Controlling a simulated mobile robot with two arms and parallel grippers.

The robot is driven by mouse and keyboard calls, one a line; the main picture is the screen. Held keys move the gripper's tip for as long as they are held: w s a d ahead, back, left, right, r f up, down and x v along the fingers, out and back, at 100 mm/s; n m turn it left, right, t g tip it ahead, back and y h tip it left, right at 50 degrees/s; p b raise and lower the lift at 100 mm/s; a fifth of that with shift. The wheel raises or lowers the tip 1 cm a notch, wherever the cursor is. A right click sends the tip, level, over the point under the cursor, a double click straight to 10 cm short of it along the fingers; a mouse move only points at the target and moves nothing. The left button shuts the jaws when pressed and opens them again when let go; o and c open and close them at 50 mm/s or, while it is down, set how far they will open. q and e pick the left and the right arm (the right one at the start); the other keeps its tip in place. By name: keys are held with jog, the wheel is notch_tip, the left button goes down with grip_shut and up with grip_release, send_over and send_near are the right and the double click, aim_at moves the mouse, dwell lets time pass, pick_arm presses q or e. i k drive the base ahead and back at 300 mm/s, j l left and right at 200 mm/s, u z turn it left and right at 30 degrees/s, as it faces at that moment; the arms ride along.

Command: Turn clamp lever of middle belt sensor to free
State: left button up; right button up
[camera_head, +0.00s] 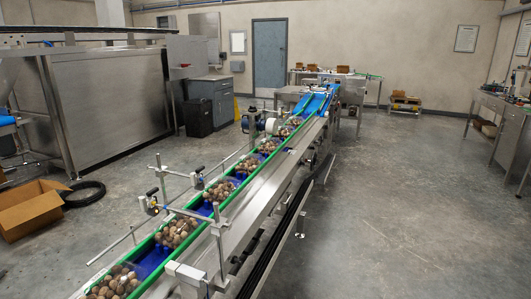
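Small sensor fixtures with black levers stand on metal rods along the left side of the conveyor (222,208). The nearer fixture (152,206) has a black lever (152,192) on top and a post rising beside it. A farther fixture (199,180) also has a black lever (199,169) on top. I cannot tell for sure which one is the middle sensor, and the levers are too small to read their clamp position. Neither of my grippers is in view.
Clamshell trays of round brown items (177,232) sit in line on the blue belt between green rails. An open cardboard box (30,208) and a black coil (84,192) lie on the left floor. The floor right of the conveyor (400,220) is clear.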

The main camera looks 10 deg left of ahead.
aim_at(197, 171)
jog(key=i+l+z, duration=0.1)
jog(key=i, duration=0.7)
jog(key=i+l, duration=0.15)
jog(key=i, duration=0.7)
jog(key=l+z, duration=0.05)
